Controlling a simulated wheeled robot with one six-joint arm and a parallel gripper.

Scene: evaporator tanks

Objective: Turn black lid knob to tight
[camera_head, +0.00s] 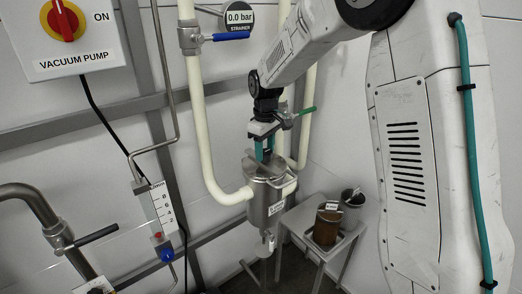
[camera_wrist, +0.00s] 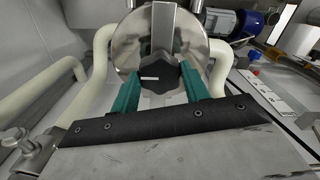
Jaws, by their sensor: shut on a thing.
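The black lid knob (camera_wrist: 160,73) sits on top of the round steel lid (camera_wrist: 127,55) in the wrist view. A short white mark on the knob lies about level and points left. My gripper (camera_wrist: 160,88) has its two green fingers on either side of the knob, shut on it. In the head view my gripper (camera_head: 264,152) points down onto the lid of the steel strainer vessel (camera_head: 266,200). The knob is hidden there by the fingers. A steel bar crosses the lid behind the knob in the wrist view.
Cream pipes (camera_head: 205,130) run down close to the left of the vessel. A gauge (camera_head: 238,17) reading 0.0 bar, a blue-handled valve (camera_head: 230,36) and a green handle (camera_head: 306,111) are near my arm. A small table (camera_head: 328,238) with two pots stands to the right.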

